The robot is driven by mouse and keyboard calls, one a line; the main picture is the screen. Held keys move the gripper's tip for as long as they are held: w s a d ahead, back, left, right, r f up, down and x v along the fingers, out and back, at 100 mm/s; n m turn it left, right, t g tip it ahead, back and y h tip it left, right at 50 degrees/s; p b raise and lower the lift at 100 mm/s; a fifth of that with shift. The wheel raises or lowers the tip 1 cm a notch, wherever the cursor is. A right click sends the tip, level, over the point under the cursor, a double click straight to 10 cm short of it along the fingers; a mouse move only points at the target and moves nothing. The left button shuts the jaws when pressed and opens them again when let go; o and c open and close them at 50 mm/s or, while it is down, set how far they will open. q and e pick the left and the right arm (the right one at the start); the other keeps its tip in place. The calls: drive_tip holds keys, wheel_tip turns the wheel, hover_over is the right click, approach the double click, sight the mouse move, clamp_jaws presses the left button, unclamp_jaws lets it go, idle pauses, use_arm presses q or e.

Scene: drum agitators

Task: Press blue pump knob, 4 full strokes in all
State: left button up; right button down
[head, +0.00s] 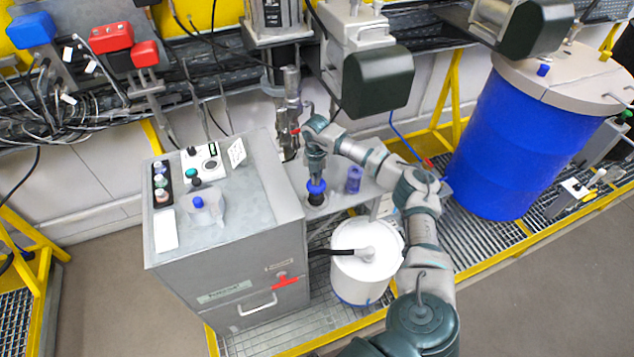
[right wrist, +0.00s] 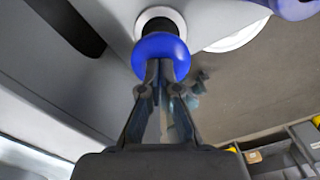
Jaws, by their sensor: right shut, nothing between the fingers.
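The blue pump knob (head: 316,187) is a round blue knob on a black stem, on the grey ledge just right of the grey cabinet. It fills the upper middle of the right wrist view (right wrist: 161,50), with a black stem and pale ring behind it. My right gripper (head: 316,176) points down over the knob, its fingers shut and empty. In the right wrist view the fingertips (right wrist: 161,70) meet the knob's near edge. They look to be at its top, but I cannot tell how firmly they touch. My left gripper is not in view.
A translucent blue cup (head: 353,180) stands right of the knob. The grey cabinet (head: 255,235) has buttons and a smaller blue-capped piece (head: 197,203) on top. A large blue drum (head: 515,145) stands right.

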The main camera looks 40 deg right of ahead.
drive_tip(key=shift+f+b, duration=0.7)
drive_tip(key=shift+f, duration=0.95)
drive_tip(key=shift+d+r+p, duration=0.1)
drive_tip(key=shift+r+p, duration=1.85)
drive_tip(key=shift+r, duration=0.3)
drive_tip(key=shift+f, duration=0.15)
